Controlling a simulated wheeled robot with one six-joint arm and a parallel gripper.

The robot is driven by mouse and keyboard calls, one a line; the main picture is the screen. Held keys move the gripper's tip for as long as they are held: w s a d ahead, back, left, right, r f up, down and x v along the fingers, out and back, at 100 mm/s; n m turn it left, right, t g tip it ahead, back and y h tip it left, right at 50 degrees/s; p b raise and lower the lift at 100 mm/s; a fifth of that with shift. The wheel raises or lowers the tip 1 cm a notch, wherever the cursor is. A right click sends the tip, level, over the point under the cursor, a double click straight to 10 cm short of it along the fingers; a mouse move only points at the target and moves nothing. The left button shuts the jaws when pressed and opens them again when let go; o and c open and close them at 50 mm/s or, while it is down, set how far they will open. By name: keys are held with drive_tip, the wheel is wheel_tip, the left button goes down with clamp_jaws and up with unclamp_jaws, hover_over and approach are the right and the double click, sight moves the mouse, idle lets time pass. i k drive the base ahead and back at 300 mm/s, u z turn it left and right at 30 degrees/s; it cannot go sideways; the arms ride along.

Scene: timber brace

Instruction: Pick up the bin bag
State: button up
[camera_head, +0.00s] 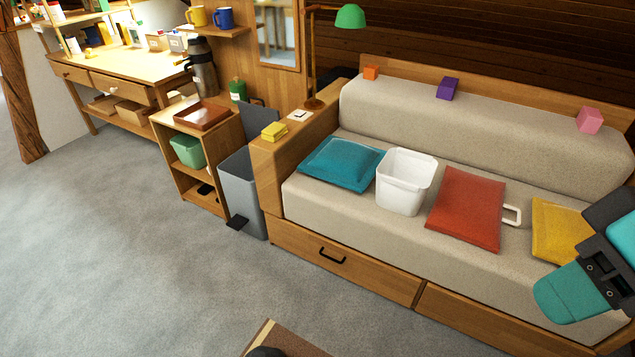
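I cannot make out a bin bag for certain. A white open-topped container (405,182) stands upright on the sofa seat between the teal and red cushions, and its inside looks empty. A grey pedal bin (243,196) stands on the floor at the sofa's left end, with its dark lid (259,122) raised; its inside is mostly hidden. My gripper (572,293) appears at the right edge as a teal piece on a dark block, in front of the sofa and apart from the container and bin. Its opening cannot be seen.
The sofa (335,225) carries teal (340,163), red (466,210) and yellow (560,233) cushions. A white handle (512,214) shows beside the red one. A small shelf unit (166,165) stands left of the bin. The carpet in front is clear except a wooden edge (290,345) at bottom.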

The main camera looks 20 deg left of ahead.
sight(403, 176)
drive_tip(key=u, duration=0.35)
drive_tip(key=i, duration=1.65)
